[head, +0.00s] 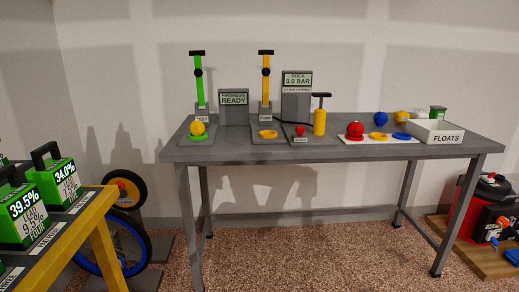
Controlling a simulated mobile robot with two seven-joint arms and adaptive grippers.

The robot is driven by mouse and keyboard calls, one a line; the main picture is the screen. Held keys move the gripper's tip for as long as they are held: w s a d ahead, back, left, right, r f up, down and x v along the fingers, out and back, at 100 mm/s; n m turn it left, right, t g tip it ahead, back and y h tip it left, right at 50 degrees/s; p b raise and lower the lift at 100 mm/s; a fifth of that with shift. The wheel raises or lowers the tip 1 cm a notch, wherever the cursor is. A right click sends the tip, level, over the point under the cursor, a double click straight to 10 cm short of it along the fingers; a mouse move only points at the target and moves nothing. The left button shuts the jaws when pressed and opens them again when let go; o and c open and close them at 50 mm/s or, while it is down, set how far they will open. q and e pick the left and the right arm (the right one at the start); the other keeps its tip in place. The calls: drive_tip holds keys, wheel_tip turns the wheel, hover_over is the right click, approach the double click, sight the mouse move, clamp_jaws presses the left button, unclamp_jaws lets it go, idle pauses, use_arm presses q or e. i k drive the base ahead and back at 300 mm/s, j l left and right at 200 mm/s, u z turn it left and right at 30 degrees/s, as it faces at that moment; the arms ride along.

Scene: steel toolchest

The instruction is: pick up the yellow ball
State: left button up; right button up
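A yellow ball (197,128) rests at the left end of the grey workbench (330,150), on a green ring (197,137) over a dark base plate. The green post (199,80) stands just behind it. A second yellow rounded object (401,116) shows at the back right of the bench, partly hidden by the white box; I cannot tell if it is a ball. Neither of my grippers is in view.
A red ball (355,130), blue ball (380,118) and white FLOATS box (435,132) are at right. A yellow-edged table (88,212) stands at front left. Floor before the bench is clear.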

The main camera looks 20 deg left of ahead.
sight(197, 128)
drive_tip(key=i+u, duration=0.15)
drive_tip(key=u, duration=0.3)
drive_tip(key=i+l+u, duration=0.1)
drive_tip(key=u, duration=0.35)
drive_tip(key=i+l+u, duration=0.6)
drive_tip(key=l, duration=0.4)
drive_tip(key=i+l, duration=0.2)
drive_tip(key=l, duration=0.15)
drive_tip(key=i+l, duration=0.25)
drive_tip(key=i+l+u, duration=0.1)
drive_tip(key=l, duration=0.35)
drive_tip(key=i, duration=0.1)
